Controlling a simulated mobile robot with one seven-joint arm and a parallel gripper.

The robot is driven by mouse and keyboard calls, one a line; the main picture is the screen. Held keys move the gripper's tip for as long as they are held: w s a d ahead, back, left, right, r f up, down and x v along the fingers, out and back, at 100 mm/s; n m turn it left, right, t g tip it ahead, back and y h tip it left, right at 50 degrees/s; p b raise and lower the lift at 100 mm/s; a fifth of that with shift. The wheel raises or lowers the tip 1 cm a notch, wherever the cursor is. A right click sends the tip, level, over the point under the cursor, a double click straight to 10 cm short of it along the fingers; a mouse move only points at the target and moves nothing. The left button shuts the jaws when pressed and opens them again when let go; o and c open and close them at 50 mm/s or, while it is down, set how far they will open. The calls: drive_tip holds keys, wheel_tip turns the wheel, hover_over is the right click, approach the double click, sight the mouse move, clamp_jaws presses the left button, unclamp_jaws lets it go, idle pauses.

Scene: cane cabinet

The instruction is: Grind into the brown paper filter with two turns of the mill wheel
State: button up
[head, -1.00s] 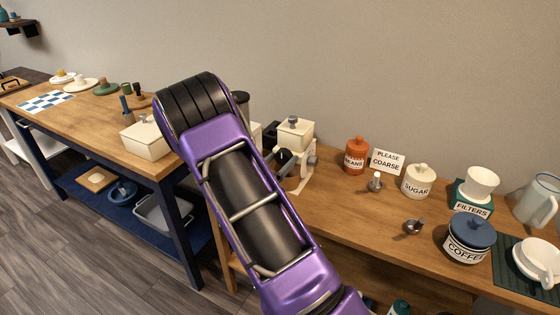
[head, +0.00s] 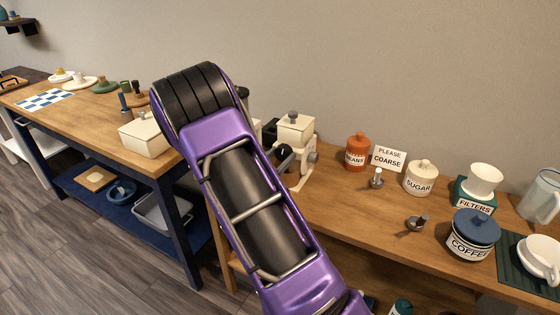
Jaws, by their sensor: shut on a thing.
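The cream mill (head: 296,130) stands on the wooden counter, just right of my purple arm. It has a grey knob on top and a pale stand. My gripper (head: 284,155) shows only as small dark parts at the mill's left side; my arm hides most of it. It is shut at the mill wheel, whose rim and turn angle I cannot make out. A dark green box labelled FILTERS (head: 474,200) stands at the right with a white cone-shaped cup (head: 484,179) on it. I cannot see a brown paper filter.
An orange BEANS jar (head: 356,152), a PLEASE COARSE sign (head: 388,157), a SUGAR jar (head: 421,178), a small metal scoop (head: 416,223) and a blue-lidded COFFEE jar (head: 473,236) stand right of the mill. A cream box (head: 145,135) is on the left table.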

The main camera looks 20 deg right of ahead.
drive_tip(key=m+b, duration=0.4)
drive_tip(key=shift+f+m+b, duration=0.25)
drive_tip(key=shift+m+b, duration=0.05)
drive_tip(key=shift+b, duration=0.1)
drive_tip(key=m+b, duration=0.2)
drive_tip(key=m, duration=0.1)
drive_tip(key=shift+r+m+b, duration=0.15)
drive_tip(key=shift+m+b, duration=0.15)
drive_tip(key=shift+b, duration=0.05)
drive_tip(key=m, duration=0.5)
drive_tip(key=shift+s+r+y, duration=0.1)
drive_tip(key=shift+y, duration=0.3)
drive_tip(key=m, duration=0.5)
drive_tip(key=shift+t, duration=0.4)
drive_tip(key=shift+m, duration=0.3)
drive_tip(key=o, duration=1.4)
drive_tip(key=v, duration=1.7)
drive_tip(key=shift+s+r, duration=0.15)
drive_tip(key=shift+s, duration=0.05)
